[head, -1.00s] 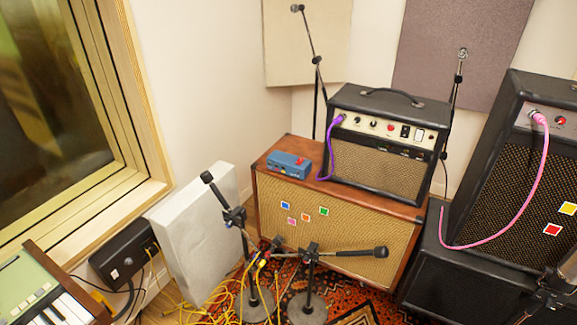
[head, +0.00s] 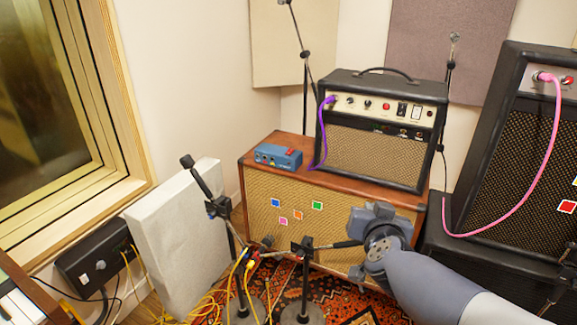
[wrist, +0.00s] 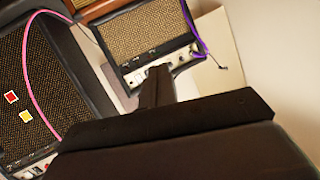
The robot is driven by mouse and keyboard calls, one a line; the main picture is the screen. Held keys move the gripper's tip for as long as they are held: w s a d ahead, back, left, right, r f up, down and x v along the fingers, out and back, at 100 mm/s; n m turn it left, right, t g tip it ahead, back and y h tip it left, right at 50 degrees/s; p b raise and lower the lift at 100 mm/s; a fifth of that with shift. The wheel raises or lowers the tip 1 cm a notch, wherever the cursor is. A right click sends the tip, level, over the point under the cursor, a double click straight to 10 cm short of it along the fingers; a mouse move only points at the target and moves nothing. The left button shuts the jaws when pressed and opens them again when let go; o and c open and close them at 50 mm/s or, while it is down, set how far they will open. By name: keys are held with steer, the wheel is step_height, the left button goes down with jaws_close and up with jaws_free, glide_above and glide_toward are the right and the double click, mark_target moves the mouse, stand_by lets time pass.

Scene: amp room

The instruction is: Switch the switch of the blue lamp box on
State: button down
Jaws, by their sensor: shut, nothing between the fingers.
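The blue lamp box (head: 277,157) sits on top of the wooden speaker cabinet (head: 245,175), left of the small amplifier, in the head view. The box does not show in the wrist view. My arm reaches in from the lower right in the head view, its end in front of the cabinet's right part; the fingers are hard to make out there. In the wrist view my gripper (wrist: 158,73) is shut and empty, its tips overlapping the small amplifier's panel.
The small amplifier (head: 372,160) with a purple cable stands on the cabinet. Microphone stands (head: 235,250) and yellow cables are on the floor in front. A large black amplifier (head: 515,150) with a pink cable stands at right. A pale panel (head: 180,235) leans at left.

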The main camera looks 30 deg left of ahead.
steer(key=a+f+m+t+h+b, duration=0.2)
steer(key=a+f+h+b, duration=0.5)
steer(key=f, duration=0.5)
steer(key=shift+w+a+m+t+b, duration=0.4)
steer(key=shift+a+m+b, duration=0.4)
steer(key=shift+a+b, duration=0.05)
